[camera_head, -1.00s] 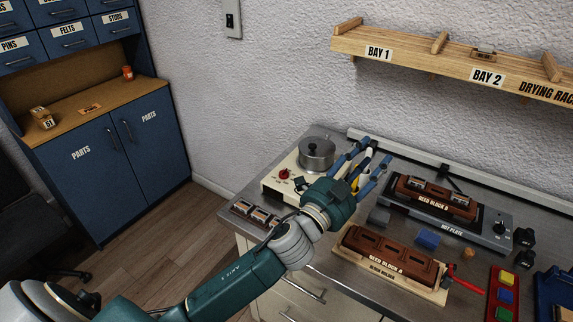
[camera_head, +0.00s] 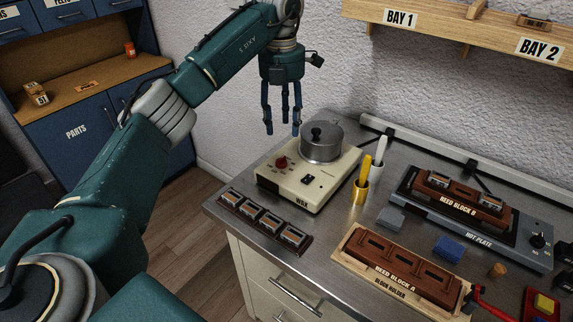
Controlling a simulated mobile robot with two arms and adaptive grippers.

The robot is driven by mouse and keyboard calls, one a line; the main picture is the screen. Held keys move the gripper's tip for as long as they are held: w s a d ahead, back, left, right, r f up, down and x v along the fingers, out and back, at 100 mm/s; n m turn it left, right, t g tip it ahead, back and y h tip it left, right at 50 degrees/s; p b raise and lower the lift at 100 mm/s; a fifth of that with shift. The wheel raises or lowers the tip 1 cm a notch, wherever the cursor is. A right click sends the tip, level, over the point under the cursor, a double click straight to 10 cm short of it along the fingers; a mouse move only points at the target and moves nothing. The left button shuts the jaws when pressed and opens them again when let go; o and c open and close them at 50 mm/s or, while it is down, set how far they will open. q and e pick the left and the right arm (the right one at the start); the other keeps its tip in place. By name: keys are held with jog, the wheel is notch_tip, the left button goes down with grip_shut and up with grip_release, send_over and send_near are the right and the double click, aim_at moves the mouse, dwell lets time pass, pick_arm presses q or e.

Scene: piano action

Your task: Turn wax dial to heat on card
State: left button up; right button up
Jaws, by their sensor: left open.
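The cream wax unit (camera_head: 312,188), labelled WAX, stands at the back left of the steel bench with a lidded metal pot (camera_head: 321,143) on it. Its red dial (camera_head: 281,163) is on the top left of the unit; the small markings around it are too small to read. A small dark switch (camera_head: 308,180) sits to its right. My left gripper (camera_head: 282,128) hangs with its blue fingers pointing down, open and empty, above and behind the dial and left of the pot. It touches nothing that I can see. No card is readable in view. My right gripper is not in view.
A brass cup (camera_head: 359,192) with a yellow tool and a white-handled tool stand right of the unit. A rack of small parts (camera_head: 264,221) lies in front. Reed Block A (camera_head: 408,267) and the hot plate (camera_head: 467,232) are farther right. The shelf (camera_head: 455,28) overhangs the back.

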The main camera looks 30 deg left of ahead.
aim_at(282, 158)
pick_arm(q)
jog(key=f, duration=0.3)
jog(key=f+p, duration=0.1)
jog(key=f, duration=0.7)
jog(key=shift+s+a+f+p, duration=0.1)
jog(key=shift+s+a+p, duration=0.1)
jog(key=shift+a+p, duration=0.1)
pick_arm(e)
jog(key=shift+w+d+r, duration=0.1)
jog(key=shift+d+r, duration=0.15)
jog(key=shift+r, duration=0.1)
pick_arm(q)
grip_shut()
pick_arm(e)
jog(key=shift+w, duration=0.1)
